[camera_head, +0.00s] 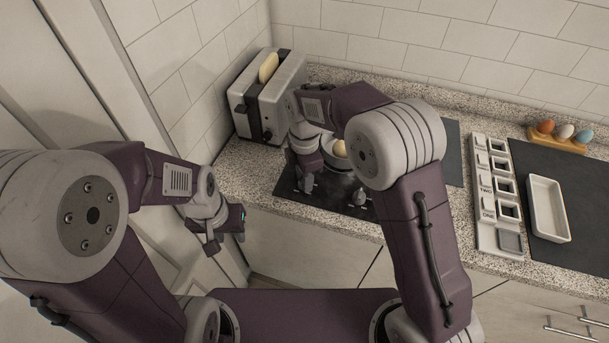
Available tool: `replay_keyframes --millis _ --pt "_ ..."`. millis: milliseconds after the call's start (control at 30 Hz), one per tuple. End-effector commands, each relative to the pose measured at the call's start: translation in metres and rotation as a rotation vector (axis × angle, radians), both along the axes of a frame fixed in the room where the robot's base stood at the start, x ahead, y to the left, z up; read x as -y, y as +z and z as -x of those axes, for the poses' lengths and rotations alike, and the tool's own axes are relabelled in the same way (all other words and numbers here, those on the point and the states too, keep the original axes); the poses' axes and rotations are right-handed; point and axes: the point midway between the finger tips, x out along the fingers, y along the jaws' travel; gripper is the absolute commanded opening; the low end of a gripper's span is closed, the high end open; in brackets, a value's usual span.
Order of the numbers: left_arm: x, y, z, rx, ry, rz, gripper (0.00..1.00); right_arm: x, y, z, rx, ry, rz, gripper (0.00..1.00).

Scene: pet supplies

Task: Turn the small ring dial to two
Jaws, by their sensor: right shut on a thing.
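The black hob (330,203) is set in the counter, with its dials along the front edge. One dial (360,197) shows clear of my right gripper. My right gripper (306,184) points down at the hob's front left and is shut on the small ring dial, which its fingers mostly hide. The number the dial points to cannot be read. My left gripper (211,240) hangs in front of the counter, away from the hob, with nothing seen in it; its finger gap is unclear.
A pan (337,164) with a pale yellow thing in it stands on the hob, partly behind my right arm. A toaster (273,98) holds bread at the back left. A grey slotted panel (488,206), a white tray (548,209) and an egg holder (560,143) are on the right.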

Motion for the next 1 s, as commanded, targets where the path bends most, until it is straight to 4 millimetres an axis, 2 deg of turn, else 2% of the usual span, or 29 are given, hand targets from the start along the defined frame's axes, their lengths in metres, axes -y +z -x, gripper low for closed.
replay_keyframes --millis 400,1000 --pt "0.0 0.036 0.0 0.0 0.0 0.0 0.36 0.0 0.005 0.0 0.0 -0.355 -0.001 0.0" --pt "0.0 0.072 0.0 0.0 0.0 0.0 0.36 0.0 0.004 -0.001 0.002 -0.925 -0.001 0.0"
